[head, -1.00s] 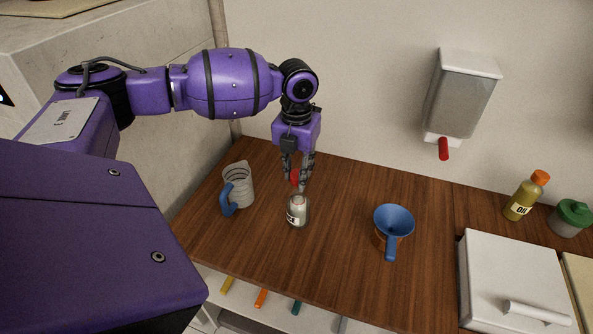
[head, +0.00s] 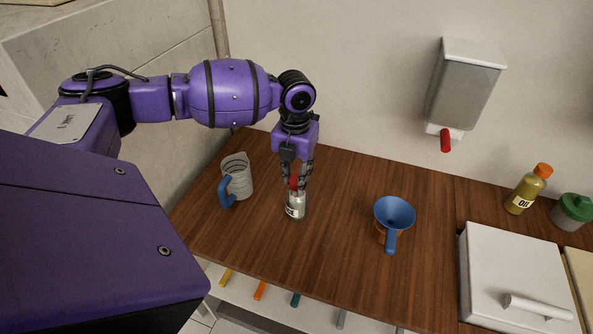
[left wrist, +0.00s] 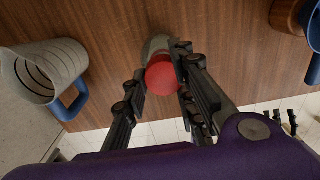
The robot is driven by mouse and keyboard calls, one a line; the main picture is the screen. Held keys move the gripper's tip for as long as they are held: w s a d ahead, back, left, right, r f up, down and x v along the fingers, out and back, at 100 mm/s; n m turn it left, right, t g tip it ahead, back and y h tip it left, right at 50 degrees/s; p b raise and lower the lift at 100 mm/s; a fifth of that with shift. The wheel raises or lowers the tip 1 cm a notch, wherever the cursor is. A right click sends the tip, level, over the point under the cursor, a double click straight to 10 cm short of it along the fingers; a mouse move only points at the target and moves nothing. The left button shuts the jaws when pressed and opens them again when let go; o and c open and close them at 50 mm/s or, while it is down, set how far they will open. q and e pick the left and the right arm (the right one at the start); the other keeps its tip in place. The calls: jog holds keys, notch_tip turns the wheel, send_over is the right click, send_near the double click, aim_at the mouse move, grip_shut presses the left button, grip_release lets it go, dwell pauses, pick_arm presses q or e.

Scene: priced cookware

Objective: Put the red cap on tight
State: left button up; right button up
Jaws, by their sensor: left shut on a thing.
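The red cap (head: 294,183) is between the fingers of my left gripper (head: 297,187), which is shut on it. It also shows as a red disc in the left wrist view (left wrist: 161,77). Right below it stands a small clear jar (head: 296,207) with a pale label, upright on the wooden counter. The cap is at the jar's mouth; the fingers partly hide the join, so I cannot tell whether it is seated. In the left wrist view the jar (left wrist: 155,46) shows just behind the cap. My right gripper is not in view.
A measuring jug (head: 238,177) with a blue handle stands left of the jar. A blue funnel (head: 394,213) is to the right. A wall dispenser (head: 462,90), an oil bottle (head: 527,190), a green-lidded jar (head: 572,211) and a white box (head: 515,275) are farther right.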

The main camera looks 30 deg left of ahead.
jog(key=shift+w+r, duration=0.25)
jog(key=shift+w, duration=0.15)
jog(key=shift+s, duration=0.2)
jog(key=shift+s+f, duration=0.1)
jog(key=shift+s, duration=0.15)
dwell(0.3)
pick_arm(q)
jog(key=shift+r, duration=0.1)
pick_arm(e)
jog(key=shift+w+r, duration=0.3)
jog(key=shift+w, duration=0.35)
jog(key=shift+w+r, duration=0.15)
